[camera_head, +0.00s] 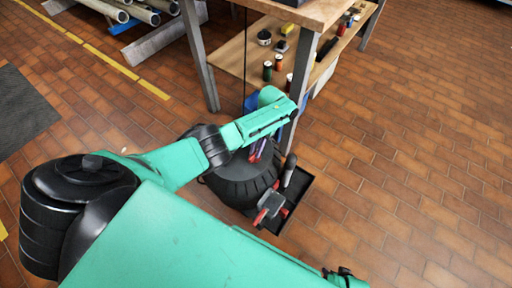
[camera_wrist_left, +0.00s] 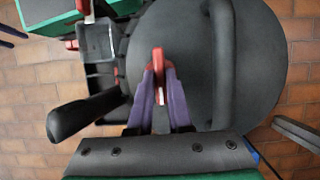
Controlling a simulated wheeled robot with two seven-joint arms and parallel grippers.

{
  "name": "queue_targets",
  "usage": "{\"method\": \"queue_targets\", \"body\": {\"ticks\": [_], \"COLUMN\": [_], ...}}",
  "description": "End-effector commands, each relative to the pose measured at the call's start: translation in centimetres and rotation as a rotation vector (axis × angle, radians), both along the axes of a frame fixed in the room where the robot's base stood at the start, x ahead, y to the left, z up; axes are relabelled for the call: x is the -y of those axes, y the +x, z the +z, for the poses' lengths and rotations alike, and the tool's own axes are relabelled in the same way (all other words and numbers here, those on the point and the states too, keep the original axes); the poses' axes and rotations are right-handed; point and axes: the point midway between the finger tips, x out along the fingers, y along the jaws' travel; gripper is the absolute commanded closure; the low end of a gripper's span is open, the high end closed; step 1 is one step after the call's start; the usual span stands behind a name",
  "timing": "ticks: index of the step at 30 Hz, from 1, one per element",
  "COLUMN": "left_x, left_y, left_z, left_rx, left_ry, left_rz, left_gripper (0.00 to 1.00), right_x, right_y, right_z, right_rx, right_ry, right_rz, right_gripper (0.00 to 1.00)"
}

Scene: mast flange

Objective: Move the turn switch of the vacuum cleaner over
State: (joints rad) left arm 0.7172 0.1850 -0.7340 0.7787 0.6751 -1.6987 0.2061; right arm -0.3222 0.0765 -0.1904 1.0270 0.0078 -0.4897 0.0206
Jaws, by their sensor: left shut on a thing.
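The vacuum cleaner is a dark round drum (camera_head: 240,183) standing on the floor in the head view. Its dark lid (camera_wrist_left: 262,70) with a curved raised bar fills the right of the left wrist view. The red turn switch (camera_wrist_left: 158,62) stands up from the lid. My left gripper (camera_wrist_left: 160,80) is over the lid, its purple fingers shut on the switch from both sides. In the head view my left gripper (camera_head: 260,150) partly hides the lid, and the switch is hard to make out.
A black tray (camera_head: 298,192) beside the drum holds a red and grey item (camera_head: 270,203). A dark upright handle (camera_head: 289,170) rises there. A workbench (camera_head: 315,12) with a lower shelf of small items stands just behind. Brick floor at the right is clear.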

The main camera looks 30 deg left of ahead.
Motion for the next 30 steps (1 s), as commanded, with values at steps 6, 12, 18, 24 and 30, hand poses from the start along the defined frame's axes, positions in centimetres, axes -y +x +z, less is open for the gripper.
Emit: {"method": "queue_targets", "body": {"ticks": [6,12,18,24,30], "left_x": [0.1,0.1,0.1,0.0,0.1], "left_y": [-0.6,-0.7,-0.6,-0.3,0.3], "left_z": [-0.4,-0.5,-0.4,-0.2,1.1], "left_rx": [-0.019,-0.019,-0.017,-0.01,-0.004], "left_ry": [-0.001,-0.001,-0.001,-0.001,-0.001], "left_rz": [-0.018,-0.018,-0.017,-0.016,-0.015], "left_gripper": [1.0,1.0,0.53,0.53,0.53], "right_x": [0.2,0.2,0.2,0.2,0.5], "right_y": [-0.7,-0.7,-0.7,-0.7,-1.3], "right_z": [-0.3,-0.3,-0.3,-0.3,-0.2], "right_rx": [-0.015,-0.015,-0.015,-0.015,-0.022], "right_ry": [-0.005,-0.005,-0.005,-0.005,-0.008], "right_rz": [0.003,0.003,0.003,0.003,0.004], "right_gripper": [0.33,0.33,0.33,0.33,0.33]}}
